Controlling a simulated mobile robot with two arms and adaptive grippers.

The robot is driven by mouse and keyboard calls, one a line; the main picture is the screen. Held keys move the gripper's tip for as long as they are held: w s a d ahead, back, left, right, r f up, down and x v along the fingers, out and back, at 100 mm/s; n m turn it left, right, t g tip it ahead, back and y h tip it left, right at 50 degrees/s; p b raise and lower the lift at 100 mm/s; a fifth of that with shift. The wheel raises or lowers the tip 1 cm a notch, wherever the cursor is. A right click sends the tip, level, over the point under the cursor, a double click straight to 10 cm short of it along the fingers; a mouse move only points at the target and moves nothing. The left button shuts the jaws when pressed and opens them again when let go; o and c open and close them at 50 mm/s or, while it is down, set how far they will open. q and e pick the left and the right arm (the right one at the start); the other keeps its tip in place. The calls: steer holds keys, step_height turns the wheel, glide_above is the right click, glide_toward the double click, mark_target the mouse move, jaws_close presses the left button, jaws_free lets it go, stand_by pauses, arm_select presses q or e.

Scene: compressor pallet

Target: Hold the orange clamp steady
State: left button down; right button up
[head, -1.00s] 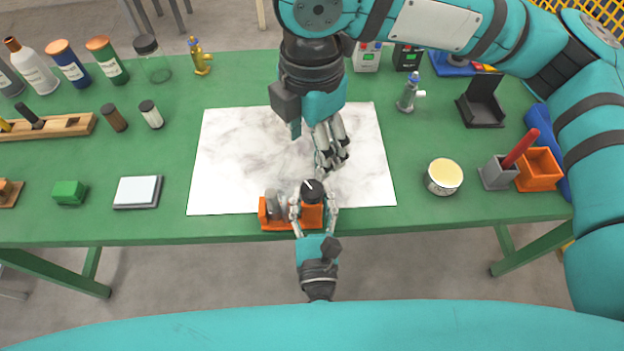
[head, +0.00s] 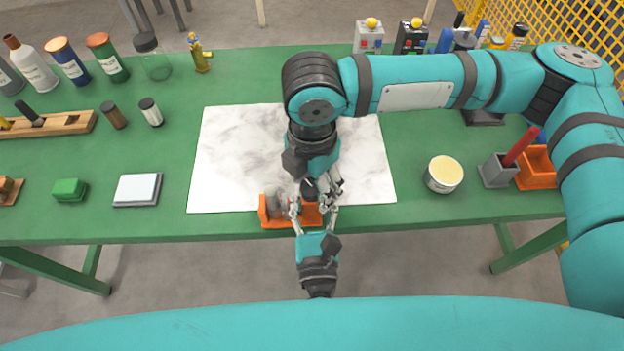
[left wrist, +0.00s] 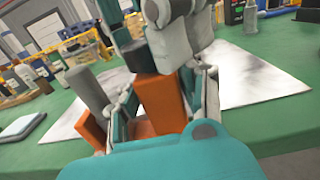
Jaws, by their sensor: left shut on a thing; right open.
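The orange clamp (head: 268,216) sits at the front edge of the green table, at the bottom edge of the white marbled sheet (head: 230,165). It has a grey round part at its left and a dark knob (head: 308,188) at its right. My left gripper (head: 314,213) comes from the front and is shut on the clamp's right part. In the left wrist view its fingers lie on both sides of the orange block (left wrist: 162,104). My right gripper (head: 328,190) is open, close above the knob and partly hiding it. I cannot tell whether it touches.
A cream-topped round tin (head: 444,174) stands right of the sheet, near a grey holder (head: 497,172) and an orange bin (head: 537,168). A grey pad (head: 138,190) and green block (head: 69,190) lie left. Bottles (head: 107,58) stand at back left.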

mark_target(312, 186)
steer(key=shift+f, duration=0.1)
steer(key=c, duration=1.2)
steer(key=m, duration=0.5)
steer(key=o, duration=1.2)
step_height(312, 186, up, 12)
